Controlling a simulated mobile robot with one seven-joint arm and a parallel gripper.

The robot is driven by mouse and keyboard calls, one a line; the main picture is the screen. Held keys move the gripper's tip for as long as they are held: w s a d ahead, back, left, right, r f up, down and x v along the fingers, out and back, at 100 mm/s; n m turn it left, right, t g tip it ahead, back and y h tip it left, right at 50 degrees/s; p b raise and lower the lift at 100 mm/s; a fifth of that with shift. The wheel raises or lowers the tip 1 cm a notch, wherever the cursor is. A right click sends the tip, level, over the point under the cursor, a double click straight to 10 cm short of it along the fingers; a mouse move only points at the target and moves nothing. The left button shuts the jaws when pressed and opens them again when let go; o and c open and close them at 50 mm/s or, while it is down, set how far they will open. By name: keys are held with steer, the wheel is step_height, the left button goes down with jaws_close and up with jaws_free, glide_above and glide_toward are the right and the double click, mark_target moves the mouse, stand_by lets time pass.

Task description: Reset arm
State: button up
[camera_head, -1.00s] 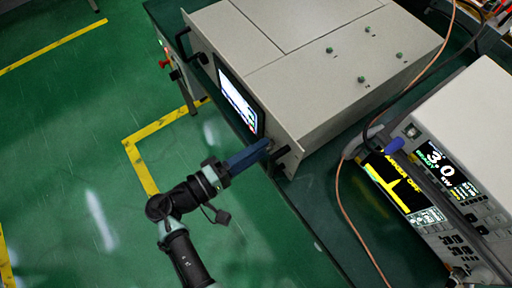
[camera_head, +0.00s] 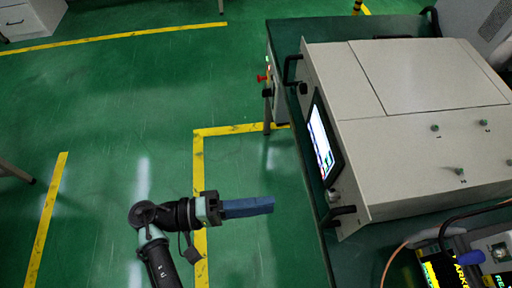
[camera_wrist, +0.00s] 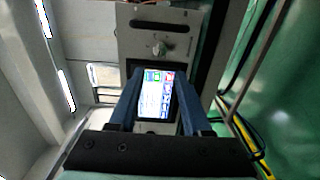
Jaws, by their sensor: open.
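My gripper (camera_head: 272,205) is stretched out over the green floor, left of the microwave generator (camera_head: 420,95), apart from it. In the wrist view, my gripper (camera_wrist: 156,103) has its two blue fingers spread, with nothing between them but the view of the generator's lit screen (camera_wrist: 155,95) beyond. The generator is a pale box with a dark-framed screen (camera_head: 321,142) and handles on its front panel. A knob (camera_wrist: 159,48) shows on that panel in the wrist view.
The generator stands on a dark green table (camera_head: 312,200), whose edge is right of my gripper. A second instrument (camera_head: 465,268) with a cable is at the lower right. A red button (camera_head: 262,78) sits at the table's side. The floor around my arm is clear.

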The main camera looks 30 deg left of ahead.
steer(key=shift+s+a, duration=0.25)
steer(key=shift+a, duration=0.05)
stand_by(0.4)
steer(key=w+r+m+y+p, duration=0.35)
steer(key=w+r+y, duration=0.45)
steer(key=w+r, duration=0.75)
steer(key=w+d+r+m+t+y+p, duration=0.1)
steer(key=w+r+t+y, duration=0.15)
steer(key=r, duration=0.55)
steer(key=w+d+r+t+y+p, duration=0.1)
steer(key=w+r+t+p, duration=0.2)
steer(key=r, duration=0.5)
steer(key=s+d+r+m+t+y, duration=0.1)
steer(key=d+r+t, duration=0.1)
steer(key=r, duration=0.7)
steer(key=s+d+r+m+t+y, duration=0.1)
steer(key=d+r+t, duration=0.15)
steer(key=r, duration=0.75)
steer(key=s+d+r+t+p, duration=0.1)
steer(key=s+d+r+t, duration=0.1)
steer(key=s+r, duration=0.4)
steer(key=s+d+r+t+y+p, duration=0.1)
steer(key=s+r+t, duration=0.3)
steer(key=r, duration=0.6)
steer(key=shift+s+d+m+t, duration=0.4)
steer(key=shift+s+d, duration=0.35)
steer(key=shift+s, duration=0.3)
